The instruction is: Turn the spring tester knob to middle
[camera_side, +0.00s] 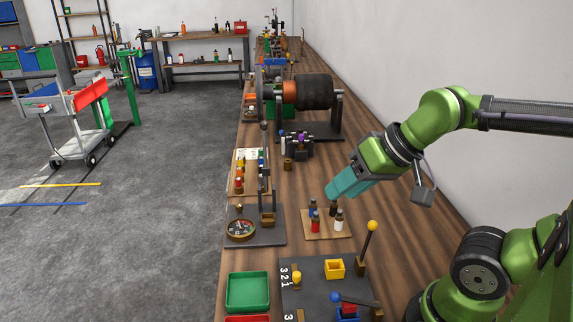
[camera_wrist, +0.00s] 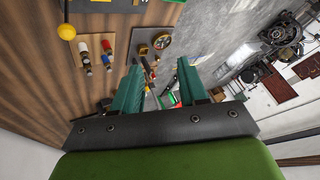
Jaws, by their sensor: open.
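A small grey-based device with a round dial gauge (camera_side: 240,229), an upright post and a brown block (camera_side: 268,219) stands left of centre on the bench. It looks like the spring tester, but no knob is clear enough to read its setting. The gauge (camera_wrist: 161,41) also shows at the top of the wrist view, near the brown block (camera_wrist: 144,50). My gripper (camera_side: 333,192) has teal fingers and is up and to the right of this device, apart from it. In the wrist view my gripper (camera_wrist: 157,78) is open, with nothing held between the fingers.
A wooden board with several coloured pegs (camera_side: 325,233) lies below my gripper. A yellow-balled lever (camera_side: 372,226) rises in front, near a grey panel (camera_side: 318,270) with numbers. A green tray (camera_side: 247,292) sits at front left. A large dark roller (camera_side: 314,91) stands farther back.

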